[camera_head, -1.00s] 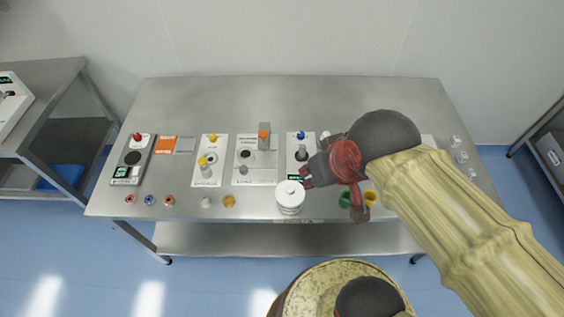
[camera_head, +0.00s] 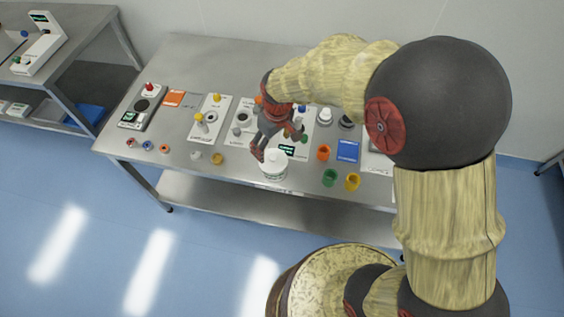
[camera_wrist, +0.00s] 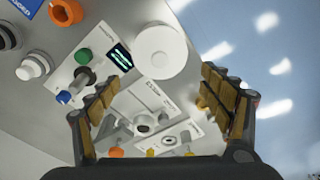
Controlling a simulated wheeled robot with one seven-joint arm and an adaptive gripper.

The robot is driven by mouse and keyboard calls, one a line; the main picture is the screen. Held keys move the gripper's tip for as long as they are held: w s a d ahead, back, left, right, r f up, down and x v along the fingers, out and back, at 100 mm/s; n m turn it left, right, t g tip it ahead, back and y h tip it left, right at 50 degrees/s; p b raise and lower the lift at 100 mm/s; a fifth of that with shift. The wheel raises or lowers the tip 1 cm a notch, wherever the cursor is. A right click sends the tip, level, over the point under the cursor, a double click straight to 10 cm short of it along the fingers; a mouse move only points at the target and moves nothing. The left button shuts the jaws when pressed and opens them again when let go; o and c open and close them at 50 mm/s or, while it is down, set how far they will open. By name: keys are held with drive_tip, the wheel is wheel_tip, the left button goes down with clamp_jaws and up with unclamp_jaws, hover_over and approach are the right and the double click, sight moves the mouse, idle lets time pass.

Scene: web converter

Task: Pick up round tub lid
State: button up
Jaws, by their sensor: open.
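A white round tub (camera_head: 274,168) stands near the front edge of the steel table, with its white round lid (camera_head: 275,157) on top. In the wrist view the lid (camera_wrist: 160,52) shows from above as a white disc with a small knob, ahead of the fingers and between them in the picture. My gripper (camera_head: 274,151) is open and empty. It is just behind and above the tub in the head view, and its fingers also show in the wrist view (camera_wrist: 168,85). I cannot tell whether a finger touches the lid.
Station panels with coloured knobs stand behind the tub on the table (camera_head: 190,50). A green cup (camera_head: 330,178), a yellow cup (camera_head: 352,181) and an orange cup (camera_head: 323,152) stand to its right. A yellow piece (camera_head: 217,158) lies left. Floor is open in front.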

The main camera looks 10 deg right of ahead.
sight(273, 157)
drive_tip(key=o, duration=0.3)
wheel_tip(273, 157, down, 3)
drive_tip(key=shift+w+a+r+b, duration=0.1)
drive_tip(key=shift+r+b, duration=0.05)
drive_tip(key=shift+b, duration=0.15)
drive_tip(key=shift+o, duration=0.2)
wheel_tip(273, 157, down, 5)
drive_tip(key=shift+r+b, duration=0.15)
drive_tip(key=shift+b, duration=0.55)
drive_tip(key=shift+f, duration=0.35)
drive_tip(key=shift+c, duration=1.3)
drive_tip(key=c, duration=0.8)
drive_tip(key=shift+c, duration=0.4)
drive_tip(key=shift+r, duration=0.1)
